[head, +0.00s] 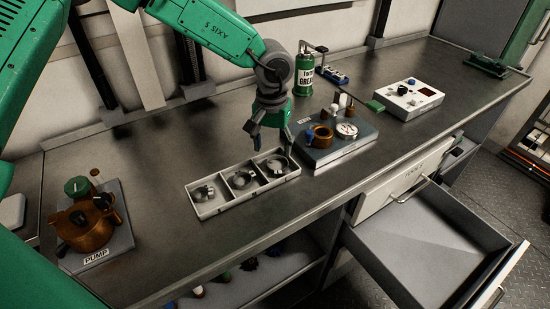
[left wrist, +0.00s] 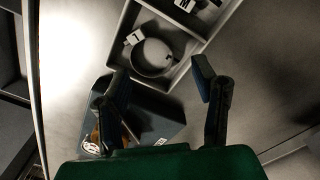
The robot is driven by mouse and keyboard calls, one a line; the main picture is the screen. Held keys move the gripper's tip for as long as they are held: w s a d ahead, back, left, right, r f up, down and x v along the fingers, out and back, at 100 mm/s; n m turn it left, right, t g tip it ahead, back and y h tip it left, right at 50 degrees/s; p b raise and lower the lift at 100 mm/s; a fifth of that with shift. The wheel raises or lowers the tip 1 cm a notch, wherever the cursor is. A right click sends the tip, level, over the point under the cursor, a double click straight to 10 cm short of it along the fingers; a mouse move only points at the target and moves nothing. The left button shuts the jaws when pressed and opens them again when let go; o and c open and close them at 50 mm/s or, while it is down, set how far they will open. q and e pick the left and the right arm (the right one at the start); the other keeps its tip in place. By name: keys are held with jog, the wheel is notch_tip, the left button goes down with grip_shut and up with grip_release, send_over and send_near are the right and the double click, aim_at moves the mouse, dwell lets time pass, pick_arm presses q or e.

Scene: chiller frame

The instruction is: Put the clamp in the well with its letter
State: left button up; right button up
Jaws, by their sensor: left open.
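A light grey tray (head: 237,203) with three wells in a row stands on the bench. Each well holds a grey ring-shaped clamp: the left clamp (head: 203,194), the middle clamp (head: 241,180) and the right clamp (head: 276,167). My left gripper (head: 268,133) is open and empty above the right end of the tray, fingers pointing down. In the left wrist view, the end-well clamp (left wrist: 153,58) shows beyond the gap between my open fingers (left wrist: 163,80). A small white letter tag (left wrist: 133,38) is beside its ring; I cannot read it surely. My right gripper is out of view.
A blue-grey fixture (head: 340,149) with brass parts and a gauge stands just right of the tray. A pump unit (head: 92,225) is at left, a green grease can (head: 304,75) behind. A drawer (head: 430,245) hangs open in front. Bare bench lies left of the tray.

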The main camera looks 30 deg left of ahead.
pick_arm(q)
notch_tip(320, 180, up, 7)
jog(key=d, duration=0.1)
